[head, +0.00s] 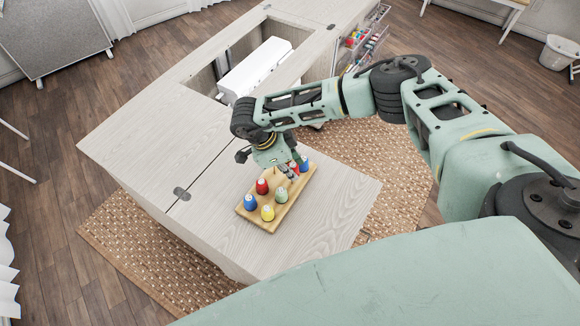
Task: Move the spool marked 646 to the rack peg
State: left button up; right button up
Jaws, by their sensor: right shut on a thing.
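The wooden spool rack (297,197) lies on the cabinet's light wood top. It bears several spools: a blue one (250,203), a yellow one (267,213), a red one (262,187) and a green one (281,195) at the near end. Another blue spool (304,163) and a small red patch (293,167) show at the far end. My right gripper (288,171) reaches down over the far part of the rack, shut on a spool mostly hidden by its fingers. The marks are too small to read, so I cannot tell which spool is 646. My left gripper is out of view.
The cabinet top (327,200) is clear around the rack. A white sewing machine (255,67) sits in the cabinet's opening behind. Open side shelves (362,38) hold small colored items. A woven rug (150,245) lies under the cabinet.

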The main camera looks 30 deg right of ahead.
jog(key=shift+f, duration=0.2)
jog(key=shift+f+b, duration=0.35)
jog(key=shift+b, duration=0.1)
jog(key=shift+f+b, duration=1)
jog(key=o, duration=0.9)
jog(key=shift+o, duration=0.2)
jog(key=shift+r, duration=0.1)
jog(key=v, duration=1.2)
